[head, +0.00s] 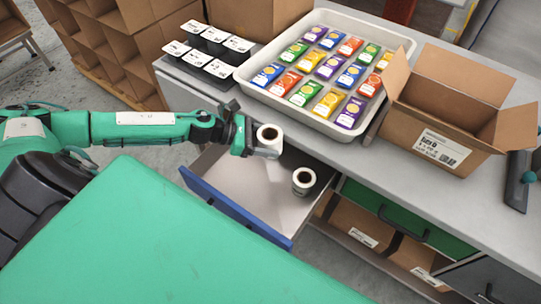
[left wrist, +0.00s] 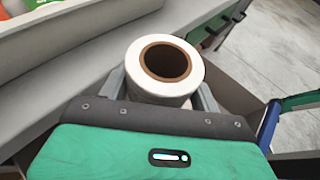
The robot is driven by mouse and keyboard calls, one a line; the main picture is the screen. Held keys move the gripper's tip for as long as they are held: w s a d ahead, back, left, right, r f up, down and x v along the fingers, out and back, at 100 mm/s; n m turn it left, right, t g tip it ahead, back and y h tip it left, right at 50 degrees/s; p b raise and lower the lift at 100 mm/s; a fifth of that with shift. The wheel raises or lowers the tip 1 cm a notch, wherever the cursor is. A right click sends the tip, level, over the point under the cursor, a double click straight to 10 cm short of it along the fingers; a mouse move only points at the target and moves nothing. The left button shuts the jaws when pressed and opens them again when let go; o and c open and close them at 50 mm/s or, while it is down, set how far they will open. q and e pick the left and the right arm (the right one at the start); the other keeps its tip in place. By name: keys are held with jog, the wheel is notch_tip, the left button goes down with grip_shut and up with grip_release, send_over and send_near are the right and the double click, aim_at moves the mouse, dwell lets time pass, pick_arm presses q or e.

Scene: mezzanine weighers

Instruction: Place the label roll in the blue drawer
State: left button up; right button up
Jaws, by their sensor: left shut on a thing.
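A white label roll (head: 269,138) with a brown core is held in my left gripper (head: 262,146), above the open blue drawer (head: 232,206). In the left wrist view the label roll (left wrist: 163,65) sits between the two fingers of my left gripper (left wrist: 162,88), which are shut on its sides. A second roll (head: 304,181), with a dark core, stands inside the drawer at its right side. The rest of the drawer floor in sight is bare. My right gripper is not in view.
The worktop holds a white tray (head: 250,86) of colourful packets, small white-topped tubs (head: 205,52) and an open cardboard box (head: 437,118). A green drawer (head: 400,217) is shut beside the blue one. A dark device (head: 518,180) lies at the right edge.

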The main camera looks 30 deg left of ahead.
pick_arm(q)
send_over(280, 175)
jog(key=s+a, duration=0.2)
jog(key=a, duration=0.1)
notch_tip(280, 175, down, 13)
jog(key=shift+s+a+f+p, duration=0.1)
jog(key=shift+a+f+p, duration=0.1)
jog(key=shift+p, duration=0.25)
jog(key=w+d+p, duration=0.2)
jog(key=d, duration=0.1)
jog(key=shift+w+d+r, duration=0.15)
jog(key=shift+d, duration=0.1)
jog(key=shift+f, duration=0.55)
jog(key=shift+a+f, duration=0.1)
jog(key=shift+f, duration=0.2)
jog(key=shift+f, duration=0.1)
jog(key=shift+f, duration=0.15)
jog(key=o, duration=1.1)
jog(key=shift+c, duration=0.2)
